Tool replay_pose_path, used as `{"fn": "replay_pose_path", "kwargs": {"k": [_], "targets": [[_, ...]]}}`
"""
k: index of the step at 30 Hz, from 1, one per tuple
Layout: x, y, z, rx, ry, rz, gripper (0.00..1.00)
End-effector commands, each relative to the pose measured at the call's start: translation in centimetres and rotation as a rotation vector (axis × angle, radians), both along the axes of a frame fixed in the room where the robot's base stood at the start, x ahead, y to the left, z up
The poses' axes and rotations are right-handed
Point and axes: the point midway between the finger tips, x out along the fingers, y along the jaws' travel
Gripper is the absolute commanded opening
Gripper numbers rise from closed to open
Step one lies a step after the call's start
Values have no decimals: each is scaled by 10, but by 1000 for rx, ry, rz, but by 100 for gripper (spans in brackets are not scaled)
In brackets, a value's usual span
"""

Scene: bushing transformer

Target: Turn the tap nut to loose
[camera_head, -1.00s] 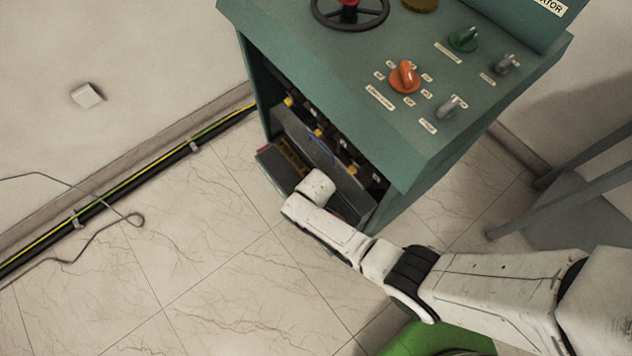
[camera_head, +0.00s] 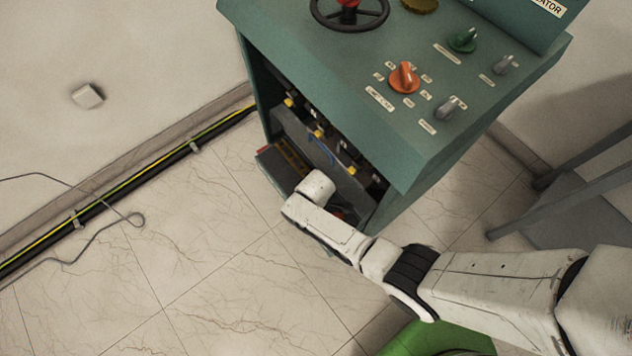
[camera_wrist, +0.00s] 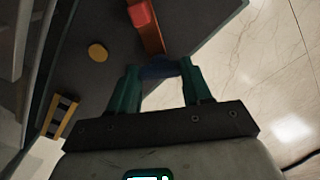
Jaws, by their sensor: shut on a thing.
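In the wrist view my gripper (camera_wrist: 160,76) has its two teal fingers on either side of a small dark blue piece (camera_wrist: 158,71), which looks like the tap nut. The fingers are shut on it. An orange-red bar (camera_wrist: 148,28) rises just beyond this piece. The fingertips partly hide the piece, and its turn angle cannot be told. In the head view my white arm reaches into the low front opening of the green cabinet (camera_head: 420,150). My gripper and the nut are hidden there.
A yellow round knob (camera_wrist: 97,52) and a yellow-and-black part (camera_wrist: 62,116) are left of my fingers. The cabinet top carries a black handwheel (camera_head: 350,22) and an orange knob (camera_head: 404,78). A grey metal frame (camera_head: 575,205) stands right.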

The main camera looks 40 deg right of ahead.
Motion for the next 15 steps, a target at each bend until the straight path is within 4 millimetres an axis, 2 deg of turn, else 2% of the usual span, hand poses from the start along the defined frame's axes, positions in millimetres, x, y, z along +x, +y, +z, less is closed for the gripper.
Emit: {"fn": "replay_pose_path", "kwargs": {"k": [2,3,10,15], "targets": [[1,0,0,0,-3,0,18],[1,0,0,0,-3,-1,52],[1,0,0,0,-1,-1,74],[0,0,0,1,-1,-1,74]]}}
